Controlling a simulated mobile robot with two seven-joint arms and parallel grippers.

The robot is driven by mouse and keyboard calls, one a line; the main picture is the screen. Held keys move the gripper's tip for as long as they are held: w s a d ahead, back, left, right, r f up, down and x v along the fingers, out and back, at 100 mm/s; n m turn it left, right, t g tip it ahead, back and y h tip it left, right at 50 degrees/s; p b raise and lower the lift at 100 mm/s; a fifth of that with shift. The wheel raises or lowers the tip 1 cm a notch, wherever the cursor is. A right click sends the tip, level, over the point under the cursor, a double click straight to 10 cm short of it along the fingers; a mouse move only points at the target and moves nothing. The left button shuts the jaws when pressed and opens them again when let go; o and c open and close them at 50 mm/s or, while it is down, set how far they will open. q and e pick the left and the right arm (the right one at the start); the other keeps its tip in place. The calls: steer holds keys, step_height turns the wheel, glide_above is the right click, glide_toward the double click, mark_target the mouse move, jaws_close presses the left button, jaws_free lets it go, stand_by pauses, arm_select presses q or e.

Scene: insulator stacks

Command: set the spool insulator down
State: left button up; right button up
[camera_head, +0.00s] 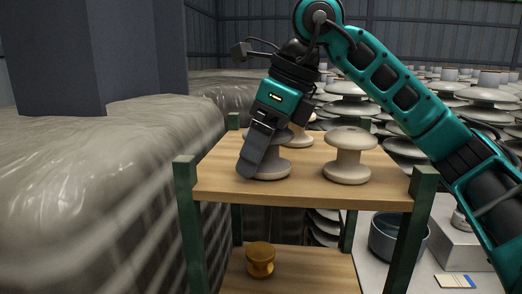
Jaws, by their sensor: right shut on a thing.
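My right gripper (258,150) reaches down over the upper wooden shelf (308,192) and is shut on a cream spool insulator (273,169). The gripper's fingers cover the left part of this spool. It is upright, and its base is at the shelf top; whether it bears fully on the wood I cannot tell. A second cream spool insulator (347,158) stands upright to its right, apart from it. Another cream spool (300,136) stands behind, partly hidden by the gripper. My left gripper is not in view.
Green posts (423,185) rise at the shelf corners. A brown insulator (260,260) stands on the lower shelf (290,282). A dark pot (388,240) is at the lower right. Wrapped stacks (90,190) fill the left; insulator stacks (487,95) stand behind right. The shelf's front strip is clear.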

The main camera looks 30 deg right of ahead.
steer(key=o, duration=1.3)
steer(key=shift+f, duration=0.1)
steer(key=shift+o, duration=0.2)
steer(key=shift+r, duration=0.45)
steer(key=p+v, duration=0.2)
steer(key=v, duration=0.9)
steer(key=shift+s+d+r, duration=0.1)
steer(key=shift+r, duration=0.05)
steer(key=shift+s, duration=0.1)
